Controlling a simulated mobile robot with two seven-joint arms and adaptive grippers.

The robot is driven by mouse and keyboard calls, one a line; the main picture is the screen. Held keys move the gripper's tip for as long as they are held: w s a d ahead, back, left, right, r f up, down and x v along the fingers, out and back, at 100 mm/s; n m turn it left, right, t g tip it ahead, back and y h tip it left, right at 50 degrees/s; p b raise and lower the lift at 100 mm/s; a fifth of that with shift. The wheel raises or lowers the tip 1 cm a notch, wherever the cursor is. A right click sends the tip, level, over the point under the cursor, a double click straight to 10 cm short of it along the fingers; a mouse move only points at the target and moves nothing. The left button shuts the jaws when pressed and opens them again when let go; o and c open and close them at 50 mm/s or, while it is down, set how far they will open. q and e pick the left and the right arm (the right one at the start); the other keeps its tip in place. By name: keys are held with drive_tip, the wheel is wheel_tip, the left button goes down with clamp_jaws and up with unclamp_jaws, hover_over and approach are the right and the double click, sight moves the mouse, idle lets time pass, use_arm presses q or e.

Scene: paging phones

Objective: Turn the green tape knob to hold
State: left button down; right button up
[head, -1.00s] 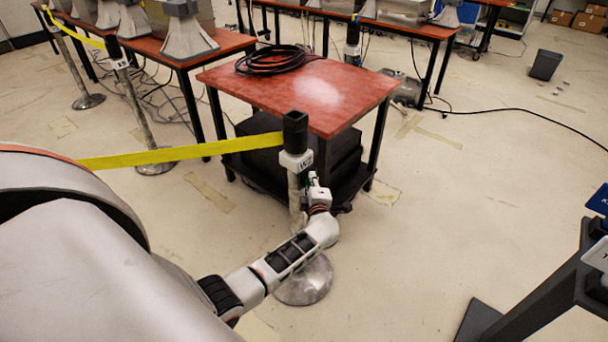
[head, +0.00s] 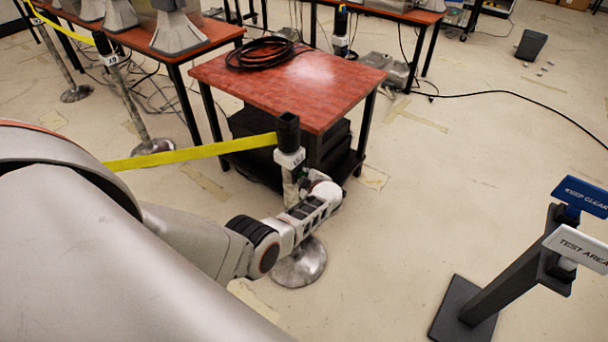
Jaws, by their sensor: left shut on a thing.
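The post (head: 289,158) with a black head and a white label collar stands in front of the red table, with yellow tape (head: 190,153) running from its head to the left. My left arm reaches in from the lower left to the post. My left gripper (head: 306,180) is just below the collar, on the right side of the post, shut on the green knob. Only a small dark green bit of the knob shows; the gripper and wrist hide the rest, so its setting cannot be read. My right gripper is not in view.
The red table (head: 325,92) with a black cable coil (head: 262,53) stands right behind the post. The post's round base (head: 300,266) is on the floor under my arm. A sign stand (head: 495,285) with blue and white signs is at the right. Floor between is clear.

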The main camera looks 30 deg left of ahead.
use_arm(q)
drive_tip(key=shift+s+f, duration=0.1)
drive_tip(key=shift+f, duration=0.05)
drive_tip(key=c, duration=1.8)
unclamp_jaws()
